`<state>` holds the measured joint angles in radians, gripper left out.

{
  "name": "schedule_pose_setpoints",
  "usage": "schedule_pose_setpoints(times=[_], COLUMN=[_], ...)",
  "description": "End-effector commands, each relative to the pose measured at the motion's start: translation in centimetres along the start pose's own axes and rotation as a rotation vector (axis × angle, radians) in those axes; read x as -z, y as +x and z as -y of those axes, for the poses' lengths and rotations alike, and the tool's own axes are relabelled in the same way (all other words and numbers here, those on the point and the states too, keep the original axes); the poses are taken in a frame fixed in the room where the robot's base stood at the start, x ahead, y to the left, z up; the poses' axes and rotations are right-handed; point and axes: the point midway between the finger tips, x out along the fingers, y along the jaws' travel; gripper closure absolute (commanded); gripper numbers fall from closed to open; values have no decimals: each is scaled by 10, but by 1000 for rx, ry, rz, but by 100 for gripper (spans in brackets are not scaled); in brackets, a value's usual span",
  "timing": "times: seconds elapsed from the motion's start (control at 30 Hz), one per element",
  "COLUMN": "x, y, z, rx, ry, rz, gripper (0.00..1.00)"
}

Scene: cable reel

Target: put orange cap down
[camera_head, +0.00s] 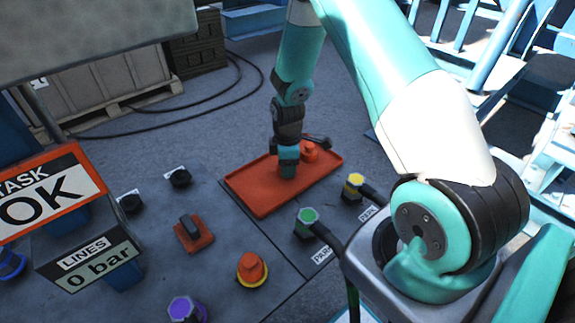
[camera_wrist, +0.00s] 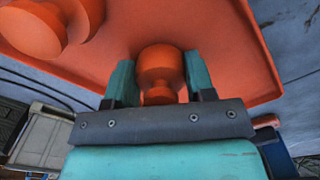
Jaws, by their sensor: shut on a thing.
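My gripper (camera_head: 288,172) points down over the orange tray (camera_head: 258,205) in the head view. In the wrist view my gripper (camera_wrist: 160,82) has its two teal fingers shut on a rounded orange cap (camera_wrist: 160,62). In the head view the fingers hide this cap. The cap is at or just above the floor of the tray (camera_wrist: 235,50); I cannot tell if it touches. A second orange cap (camera_head: 309,151) stands in the tray beside my gripper, and orange rounded parts (camera_wrist: 38,28) show at the upper left of the wrist view.
The grey panel holds a green fitting (camera_head: 306,222), a yellow one (camera_head: 355,181), a purple one (camera_head: 184,308), an orange cap on a yellow ring (camera_head: 252,267) and a black-handled valve (camera_head: 192,232). The tray's front-left part is bare.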

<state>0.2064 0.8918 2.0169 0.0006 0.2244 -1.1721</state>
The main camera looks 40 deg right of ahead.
Motion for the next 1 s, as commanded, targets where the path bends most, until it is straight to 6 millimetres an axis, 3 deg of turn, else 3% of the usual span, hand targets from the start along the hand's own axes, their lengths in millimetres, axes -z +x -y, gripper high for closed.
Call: schedule_pose_setpoints(times=[0.37,0.4,0.5,0.8,1.0], x=[0,0,0,0,0], y=[5,6,5,2,-24], z=[0,0,0,0,-1], rx=[-1,-1,-1,-1,-4], ry=[0,0,0,0,0], rz=[0,0,0,-1,-2], gripper=[83,48,25,25,25])
